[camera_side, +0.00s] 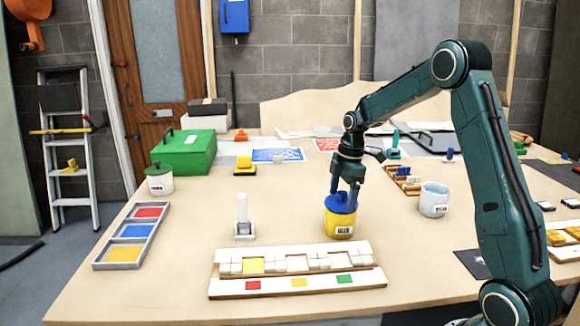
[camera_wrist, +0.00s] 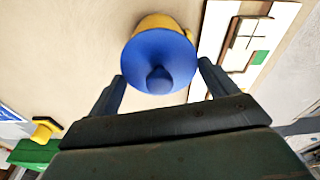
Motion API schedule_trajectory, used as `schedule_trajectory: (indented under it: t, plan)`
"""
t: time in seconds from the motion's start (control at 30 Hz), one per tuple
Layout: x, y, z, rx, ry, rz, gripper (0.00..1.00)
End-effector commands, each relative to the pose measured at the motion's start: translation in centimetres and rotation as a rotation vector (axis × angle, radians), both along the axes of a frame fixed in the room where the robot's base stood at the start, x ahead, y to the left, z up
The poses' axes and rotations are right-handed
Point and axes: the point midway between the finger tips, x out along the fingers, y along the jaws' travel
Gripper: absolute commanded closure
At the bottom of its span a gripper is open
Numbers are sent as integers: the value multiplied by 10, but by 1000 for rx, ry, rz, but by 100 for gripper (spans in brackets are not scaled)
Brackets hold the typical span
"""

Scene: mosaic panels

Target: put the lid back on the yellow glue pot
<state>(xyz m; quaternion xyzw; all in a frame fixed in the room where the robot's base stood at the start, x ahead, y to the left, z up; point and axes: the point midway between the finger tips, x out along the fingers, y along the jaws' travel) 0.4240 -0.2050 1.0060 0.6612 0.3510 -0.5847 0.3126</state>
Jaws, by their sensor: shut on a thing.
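The yellow glue pot (camera_side: 340,227) stands upright on the table behind the mosaic panel. The blue lid (camera_side: 341,205) is at the pot's mouth, and I cannot tell whether it is fully seated. My gripper (camera_side: 344,193) points down over the pot and is shut on the lid. In the wrist view, the round lid (camera_wrist: 160,52) with its knob lies between my two fingers (camera_wrist: 161,75). Part of the yellow pot (camera_wrist: 160,22) shows past the lid's far edge. The rest of the pot is hidden under the lid.
The mosaic panel (camera_side: 300,283) lies in front of the pot. A pale blue pot (camera_side: 433,202) stands close on the right. A white-handled tool (camera_side: 242,215), a colour tray (camera_side: 107,258), a green-lidded pot (camera_side: 159,180) and a green box (camera_side: 185,155) are to the left.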

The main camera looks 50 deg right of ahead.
Motion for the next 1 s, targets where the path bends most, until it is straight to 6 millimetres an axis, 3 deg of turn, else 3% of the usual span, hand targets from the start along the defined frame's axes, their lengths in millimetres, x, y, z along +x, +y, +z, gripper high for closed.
schedule_trajectory:
  t: [0.83, 0.87, 0.9, 0.93, 1.0]
  plan:
    - [0, 0, -1, 0, 0, 0, 37]
    - [0, 0, -1, 0, 0, 0, 13]
    - [0, 0, -1, 0, 0, 0, 5]
    - [0, 0, -1, 0, 0, 0, 0]
    - [0, 0, -1, 0, 0, 0, 0]
